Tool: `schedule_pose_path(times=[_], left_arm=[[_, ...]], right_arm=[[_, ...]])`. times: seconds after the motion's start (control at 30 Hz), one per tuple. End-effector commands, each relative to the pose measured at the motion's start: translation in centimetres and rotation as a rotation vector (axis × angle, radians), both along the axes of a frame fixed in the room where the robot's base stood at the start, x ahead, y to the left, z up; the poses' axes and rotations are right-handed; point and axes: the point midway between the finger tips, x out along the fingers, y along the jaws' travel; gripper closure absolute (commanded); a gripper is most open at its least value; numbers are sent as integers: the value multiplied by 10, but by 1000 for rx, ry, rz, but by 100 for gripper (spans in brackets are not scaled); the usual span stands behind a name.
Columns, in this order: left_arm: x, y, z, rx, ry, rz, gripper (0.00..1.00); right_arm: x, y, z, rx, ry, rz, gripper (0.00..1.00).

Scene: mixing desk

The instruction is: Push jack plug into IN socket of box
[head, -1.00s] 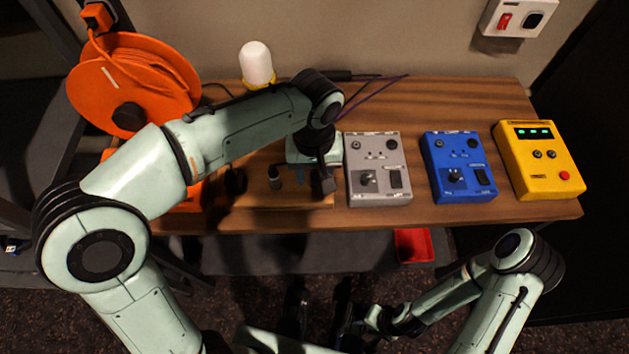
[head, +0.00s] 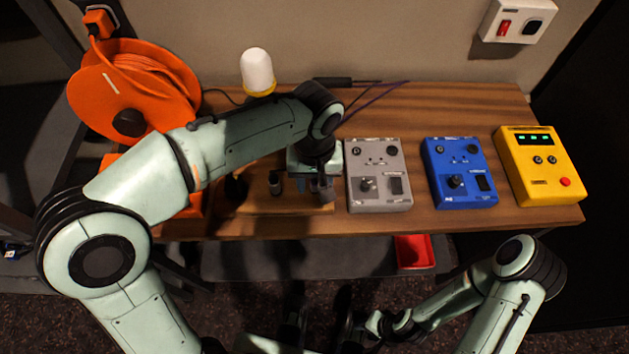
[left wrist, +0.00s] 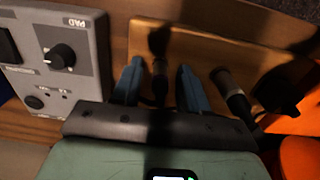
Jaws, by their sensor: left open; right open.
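My left gripper (left wrist: 160,84) is open, with its two blue fingers on either side of a dark upright plug (left wrist: 160,70) in the left wrist view. I cannot tell whether they touch it. A second plug (left wrist: 230,95) with a grey body stands beside the fingers; one upright plug also shows in the head view (head: 276,183). Both stand at a wooden board (head: 255,206). The grey box (head: 379,181), with knobs and a switch, stands just right of the gripper. No IN label is legible. My right gripper (head: 350,328) is open, dark and hard to see, low in front of the desk.
A blue box (head: 459,178) and a yellow box (head: 540,170) stand to the right on the desk. An orange cable reel (head: 150,75) and a white lamp (head: 257,68) stand at the back left. A red tray (head: 413,250) lies below the front edge.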

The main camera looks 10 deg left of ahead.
Motion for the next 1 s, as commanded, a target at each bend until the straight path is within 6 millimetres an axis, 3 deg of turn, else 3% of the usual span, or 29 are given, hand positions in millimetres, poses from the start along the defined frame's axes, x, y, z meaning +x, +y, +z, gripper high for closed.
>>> schedule_pose_path(times=[0.87,1.0], left_arm=[[0,0,-1,0,0,0,56],[0,0,-1,0,0,0,100]], right_arm=[[1,0,3,0,-1,0,57],[1,0,3,0,-1,0,57]])
